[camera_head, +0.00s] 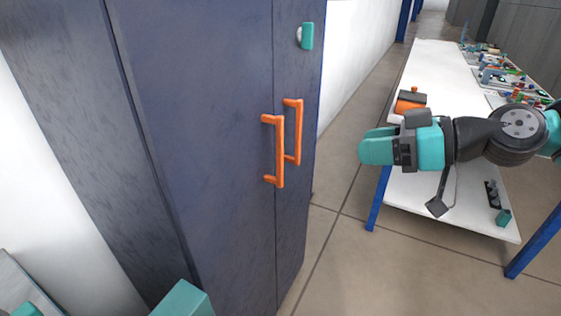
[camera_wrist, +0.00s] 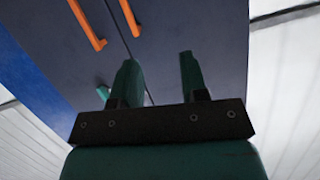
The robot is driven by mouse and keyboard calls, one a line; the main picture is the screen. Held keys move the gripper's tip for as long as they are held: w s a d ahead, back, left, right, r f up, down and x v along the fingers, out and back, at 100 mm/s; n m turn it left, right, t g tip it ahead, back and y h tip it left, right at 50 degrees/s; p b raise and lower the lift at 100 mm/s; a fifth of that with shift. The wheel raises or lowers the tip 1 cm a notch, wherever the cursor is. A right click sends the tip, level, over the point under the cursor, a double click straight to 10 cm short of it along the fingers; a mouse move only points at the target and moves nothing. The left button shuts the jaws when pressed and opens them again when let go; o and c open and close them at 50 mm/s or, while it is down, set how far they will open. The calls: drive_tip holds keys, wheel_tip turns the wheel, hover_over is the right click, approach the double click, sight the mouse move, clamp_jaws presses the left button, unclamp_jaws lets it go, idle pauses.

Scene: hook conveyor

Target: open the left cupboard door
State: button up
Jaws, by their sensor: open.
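The dark blue cupboard stands at the left in the head view. Its left door (camera_head: 205,110) is shut and carries an orange bar handle (camera_head: 279,150). The right door (camera_head: 288,65) is also shut, with its own orange handle (camera_head: 297,130) close beside. My gripper (camera_head: 364,148) points left at the cupboard, to the right of both handles and clear of them. In the wrist view, which looks turned over, my open, empty fingers (camera_wrist: 158,65) show before the left door. The left door's handle (camera_wrist: 130,18) and the right door's handle (camera_wrist: 87,25) lie beyond the fingertips, toward the upper left.
A small teal fitting (camera_head: 307,36) sits high on the right door. A white table (camera_head: 436,65) with blue legs, an orange-and-dark item (camera_head: 408,101) and several small parts stands behind my arm. Tiled floor (camera_head: 335,240) is free between the cupboard and table.

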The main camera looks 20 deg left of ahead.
sight(283, 137)
drive_tip(key=w+a+f+n+t+y+b, duration=0.1)
drive_tip(key=w+a+f+y+b, duration=0.1)
drive_tip(key=w+f+y+b, duration=0.3)
drive_tip(key=shift+h, duration=0.6)
drive_tip(key=a+p, duration=0.2)
drive_tip(key=a, duration=0.3)
drive_tip(key=w+a+p, duration=0.1)
drive_tip(key=a+p, duration=0.2)
drive_tip(key=a, duration=0.3)
drive_tip(key=w+a+f+p, duration=0.1)
drive_tip(key=a+p, duration=0.1)
drive_tip(key=a, duration=0.4)
drive_tip(key=shift+w+a+f, duration=0.1)
drive_tip(key=shift+a, duration=0.05)
clamp_jaws()
